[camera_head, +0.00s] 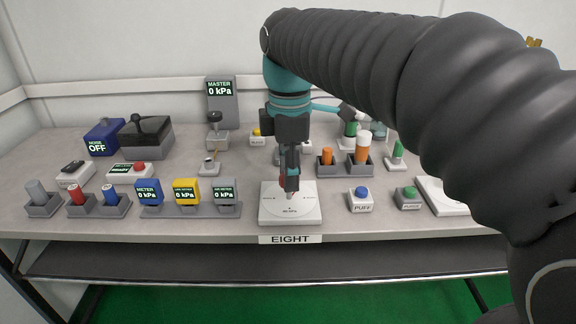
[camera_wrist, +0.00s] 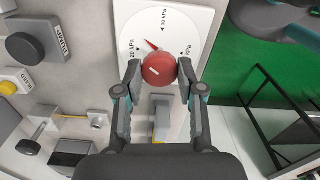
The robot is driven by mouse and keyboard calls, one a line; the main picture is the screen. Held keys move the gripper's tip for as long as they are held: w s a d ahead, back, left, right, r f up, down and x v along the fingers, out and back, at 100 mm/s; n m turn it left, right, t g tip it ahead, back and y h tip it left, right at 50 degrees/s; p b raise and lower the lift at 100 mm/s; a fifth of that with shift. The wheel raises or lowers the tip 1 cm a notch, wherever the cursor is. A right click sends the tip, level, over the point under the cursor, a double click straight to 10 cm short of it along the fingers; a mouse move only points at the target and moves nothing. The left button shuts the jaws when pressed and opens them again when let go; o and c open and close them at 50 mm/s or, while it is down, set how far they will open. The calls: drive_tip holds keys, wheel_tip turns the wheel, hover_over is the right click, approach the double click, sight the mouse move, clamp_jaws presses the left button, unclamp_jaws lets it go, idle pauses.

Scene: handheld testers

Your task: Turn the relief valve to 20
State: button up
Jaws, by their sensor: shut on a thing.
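The relief valve is a red round knob (camera_wrist: 159,69) on a white square dial plate (camera_head: 271,215) at the table's front edge. In the wrist view the plate (camera_wrist: 203,22) carries several kPa marks with small black triangles. A red pointer beside the knob points up-left, between the top mark and the left mark, which seems to read 20 kPa. My gripper (camera_head: 290,188) points down over the plate in the head view and hides most of the knob. In the wrist view its two fingers are shut on the knob from both sides.
A label reading EIGHT (camera_head: 290,239) hangs on the table edge below the plate. A grey holder with blue, yellow and grey meters (camera_head: 186,192) stands to the left. A blue PUFF button (camera_head: 361,195) and a green button (camera_head: 408,196) stand to the right.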

drive_tip(key=n, duration=0.3)
drive_tip(key=shift+f+n, duration=0.15)
drive_tip(key=shift+n, duration=2.05)
drive_tip(key=o, duration=1.2)
drive_tip(key=shift+c, duration=0.2)
drive_tip(key=shift+r, duration=0.2)
wheel_tip(320, 180, up, 12)
drive_tip(key=shift+f, duration=0.15)
